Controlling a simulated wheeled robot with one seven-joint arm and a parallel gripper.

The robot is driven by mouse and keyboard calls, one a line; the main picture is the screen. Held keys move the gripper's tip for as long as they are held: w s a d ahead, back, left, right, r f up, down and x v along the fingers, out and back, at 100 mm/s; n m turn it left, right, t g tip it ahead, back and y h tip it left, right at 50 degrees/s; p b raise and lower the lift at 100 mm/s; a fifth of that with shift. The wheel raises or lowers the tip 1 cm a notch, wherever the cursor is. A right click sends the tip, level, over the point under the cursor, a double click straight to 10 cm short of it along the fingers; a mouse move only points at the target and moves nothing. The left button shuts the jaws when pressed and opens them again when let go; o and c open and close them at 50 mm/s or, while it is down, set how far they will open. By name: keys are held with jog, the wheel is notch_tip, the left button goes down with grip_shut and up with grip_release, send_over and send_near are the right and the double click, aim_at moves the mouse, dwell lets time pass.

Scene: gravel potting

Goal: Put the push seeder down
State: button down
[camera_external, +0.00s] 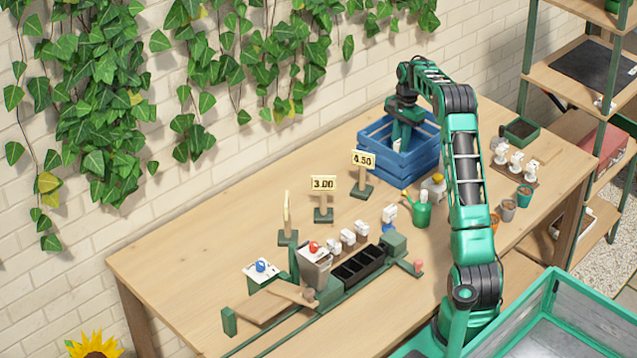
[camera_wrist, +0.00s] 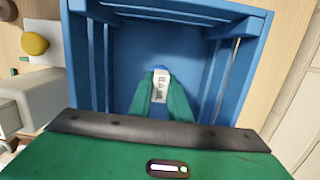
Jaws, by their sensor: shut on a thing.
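My gripper (camera_external: 401,134) reaches down into the blue crate (camera_external: 423,168) at the back of the table. In the wrist view its green fingers (camera_wrist: 160,98) are shut on a small white and blue thing (camera_wrist: 161,82) with dark print, which I take to be the push seeder. It is inside the crate's outline, over the blue floor (camera_wrist: 135,60). I cannot tell whether it touches the floor.
Price signs (camera_external: 323,185) stand left of the crate. A green watering can (camera_external: 421,213) stands in front of it. A seed tray rig (camera_external: 357,268) with several small white dispensers fills the front middle. Small pots (camera_external: 508,209) stand at right. The table's back left is clear.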

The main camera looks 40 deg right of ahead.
jog(key=shift+f, duration=0.15)
jog(key=c, duration=1.6)
grip_release()
jog(key=shift+c, duration=0.2)
